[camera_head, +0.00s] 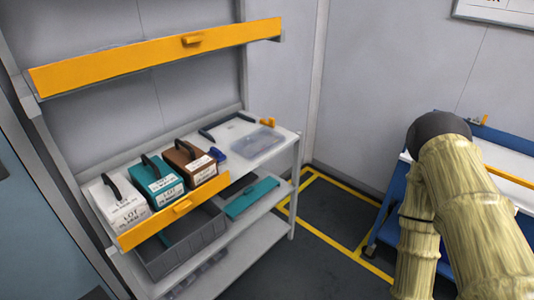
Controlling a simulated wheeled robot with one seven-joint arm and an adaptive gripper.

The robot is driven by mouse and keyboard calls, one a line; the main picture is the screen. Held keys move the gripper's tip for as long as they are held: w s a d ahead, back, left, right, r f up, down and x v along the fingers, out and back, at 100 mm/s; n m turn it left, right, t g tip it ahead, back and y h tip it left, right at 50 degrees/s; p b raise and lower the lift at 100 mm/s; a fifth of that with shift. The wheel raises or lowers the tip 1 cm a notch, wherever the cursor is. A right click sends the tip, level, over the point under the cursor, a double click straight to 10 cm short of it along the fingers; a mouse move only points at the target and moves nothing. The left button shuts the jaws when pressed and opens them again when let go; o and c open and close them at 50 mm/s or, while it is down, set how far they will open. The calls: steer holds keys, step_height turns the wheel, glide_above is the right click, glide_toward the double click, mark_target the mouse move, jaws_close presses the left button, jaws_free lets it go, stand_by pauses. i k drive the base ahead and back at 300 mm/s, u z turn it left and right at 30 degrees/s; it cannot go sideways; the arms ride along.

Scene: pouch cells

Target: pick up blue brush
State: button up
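A small dark blue item (217,153) lies on the upper shelf, just right of the brown box; it may be the blue brush, but it is too small to tell its shape. My gripper is not in view. Only links of my arm show at the right, well apart from the shelf.
The shelf unit (272,152) holds white (118,205), teal (158,181) and brown (195,162) handled boxes and a clear tray (258,141). An orange-fronted bar (160,56) spans above. A grey bin (185,245) and teal lid (250,197) sit below.

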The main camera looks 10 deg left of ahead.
mark_target(221, 158)
steer(key=z, duration=1.55)
steer(key=k, duration=1.15)
steer(key=u, duration=2)
steer(key=i, duration=0.5)
steer(key=z, duration=0.05)
